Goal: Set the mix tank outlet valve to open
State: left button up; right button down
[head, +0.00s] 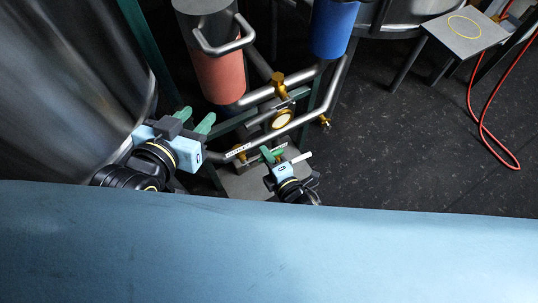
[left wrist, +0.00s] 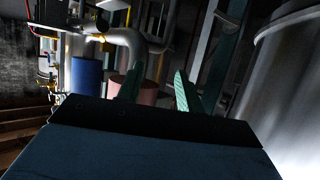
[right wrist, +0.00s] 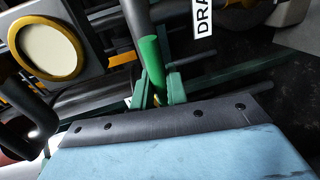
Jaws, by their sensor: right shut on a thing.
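My right gripper (head: 273,154) is at the pipework in the head view. In the right wrist view its green fingers (right wrist: 158,92) are shut on a green-sleeved valve handle (right wrist: 153,62), whose grey bar runs up out of the picture. A white label (right wrist: 203,18) reading "DRA", cut off, is beside it. Whether this handle belongs to the mix tank outlet valve I cannot tell. My left gripper (head: 197,122) is open and empty, left of the pipes; its fingers also stand apart in the left wrist view (left wrist: 157,88).
A yellow-rimmed gauge (head: 282,119) is just above my right gripper. A red cylinder (head: 220,78) and a blue cylinder (head: 333,30) hang behind. A large steel tank (head: 70,80) stands at left.

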jog(key=shift+r, duration=0.1)
jog(key=c, duration=1.5)
grip_release()
jog(key=shift+o, duration=0.2)
